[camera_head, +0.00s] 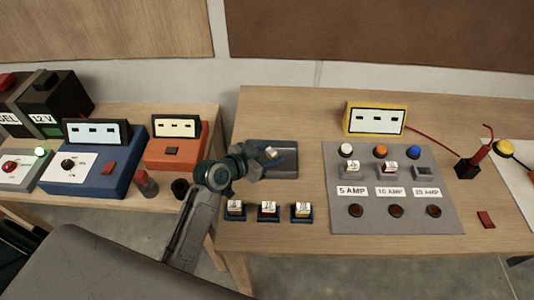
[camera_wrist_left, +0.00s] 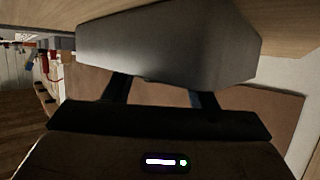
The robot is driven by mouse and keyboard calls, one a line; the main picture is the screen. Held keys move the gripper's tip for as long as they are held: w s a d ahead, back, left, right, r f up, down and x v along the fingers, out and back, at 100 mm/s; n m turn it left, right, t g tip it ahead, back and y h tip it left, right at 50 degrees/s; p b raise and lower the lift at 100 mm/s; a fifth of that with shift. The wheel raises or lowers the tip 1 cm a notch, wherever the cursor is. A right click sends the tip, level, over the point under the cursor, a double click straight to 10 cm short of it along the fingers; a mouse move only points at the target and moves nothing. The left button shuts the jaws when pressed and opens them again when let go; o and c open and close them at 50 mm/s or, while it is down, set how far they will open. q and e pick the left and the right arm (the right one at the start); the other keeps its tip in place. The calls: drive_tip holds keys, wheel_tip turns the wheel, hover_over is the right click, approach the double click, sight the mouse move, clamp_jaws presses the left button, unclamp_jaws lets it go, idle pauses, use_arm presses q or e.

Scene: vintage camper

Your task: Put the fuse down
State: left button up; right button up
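White-topped fuses sit in the 5 AMP (camera_head: 351,168) and 10 AMP (camera_head: 387,167) slots; the 20 AMP slot (camera_head: 422,172) looks empty. My right gripper is not in view.
Three fuses in blue holders (camera_head: 268,209) line the front edge. The grey fuse panel (camera_head: 447,205) and a yellow meter (camera_head: 376,118) are right of the tray. An orange meter box (camera_head: 177,153) stands left, across a gap between tables.

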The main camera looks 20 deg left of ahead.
use_arm(q)
drive_tip(key=shift+r, duration=0.25)
drive_tip(key=b+v, duration=0.2)
drive_tip(key=v, duration=0.8)
drive_tip(key=shift+f, duration=0.2)
drive_tip(key=shift+v, duration=1.05)
